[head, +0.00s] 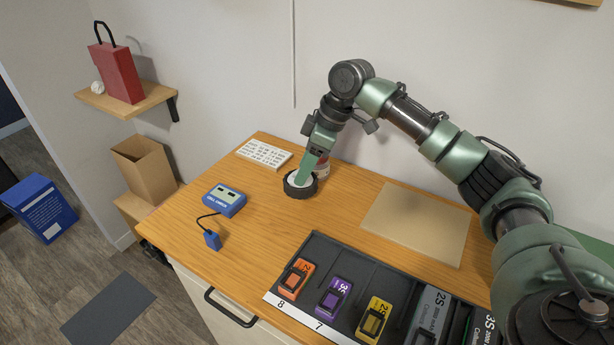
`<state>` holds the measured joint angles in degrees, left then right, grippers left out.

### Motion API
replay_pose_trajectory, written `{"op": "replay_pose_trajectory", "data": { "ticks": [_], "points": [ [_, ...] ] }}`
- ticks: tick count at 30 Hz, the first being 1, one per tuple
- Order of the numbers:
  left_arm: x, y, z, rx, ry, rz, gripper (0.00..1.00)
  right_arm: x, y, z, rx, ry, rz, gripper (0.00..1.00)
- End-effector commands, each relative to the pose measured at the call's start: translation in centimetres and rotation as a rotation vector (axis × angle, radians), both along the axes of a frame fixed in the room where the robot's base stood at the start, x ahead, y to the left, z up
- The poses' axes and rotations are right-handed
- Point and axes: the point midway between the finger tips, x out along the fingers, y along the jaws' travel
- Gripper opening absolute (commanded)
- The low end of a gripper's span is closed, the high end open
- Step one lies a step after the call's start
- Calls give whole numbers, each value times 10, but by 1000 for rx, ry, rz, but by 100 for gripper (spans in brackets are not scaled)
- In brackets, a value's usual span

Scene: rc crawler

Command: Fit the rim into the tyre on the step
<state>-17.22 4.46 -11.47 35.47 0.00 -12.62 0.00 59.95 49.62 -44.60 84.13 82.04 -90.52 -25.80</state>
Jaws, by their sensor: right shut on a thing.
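The black tyre (301,193) lies flat on the wooden table towards its back edge. A pale round piece, which looks like the rim (293,181), shows within the tyre's ring. My right gripper (304,177) reaches down from above over the tyre and is shut on this pale piece. The green fingers hide part of it, so I cannot tell how deep it sits or whether it is level. I cannot make out a separate step under the tyre. My left gripper is not in view.
A small jar (322,169) stands close behind the tyre. A tan mat (417,222) lies to the right. A dark tray (335,255) with coloured packs fills the front.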

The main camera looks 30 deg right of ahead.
Motion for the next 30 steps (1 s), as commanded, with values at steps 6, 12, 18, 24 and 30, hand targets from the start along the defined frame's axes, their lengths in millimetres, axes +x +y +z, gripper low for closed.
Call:
{"op": "replay_pose_trajectory", "data": {
  "ticks": [6,12,18,24,30],
  "points": [
    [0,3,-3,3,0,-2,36,3,-2,70,1,-15,-4,0],
    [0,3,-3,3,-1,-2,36,3,-2,121,0,-14,-4,0],
    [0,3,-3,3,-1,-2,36,3,-3,149,-1,-13,-6,0],
    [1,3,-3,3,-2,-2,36,3,-3,157,-2,-11,-9,0],
    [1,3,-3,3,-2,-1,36,-4,4,136,-5,-8,-78,0]
  ]
}}
